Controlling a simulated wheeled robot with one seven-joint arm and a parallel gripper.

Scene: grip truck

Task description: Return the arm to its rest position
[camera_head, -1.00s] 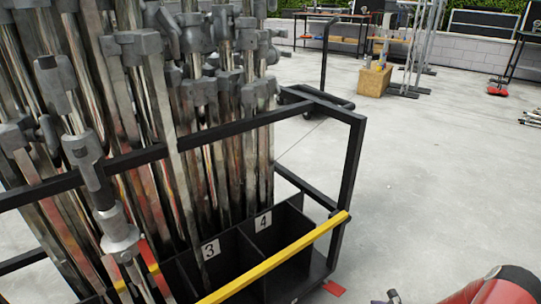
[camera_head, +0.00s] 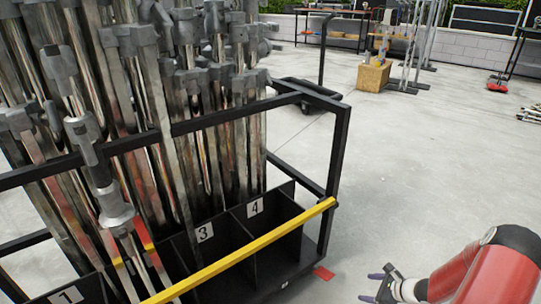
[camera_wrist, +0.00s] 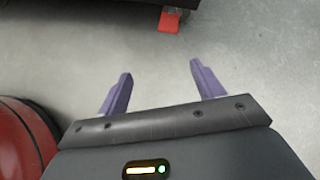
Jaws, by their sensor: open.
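My gripper (camera_head: 380,287) is at the lower right of the head view, at the end of my red arm. It is to the right of the black cart (camera_head: 340,150) and apart from it. In the wrist view its two purple fingers (camera_wrist: 160,92) are spread wide with only grey floor between them. The gripper is open and empty.
The cart holds many metal stands (camera_head: 160,110) in numbered compartments, with a yellow bar (camera_head: 250,250) along its front. A red piece (camera_head: 323,272) lies at the cart's foot. A hand truck (camera_head: 318,90) and a wooden box (camera_head: 374,76) stand behind. Open concrete floor lies right.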

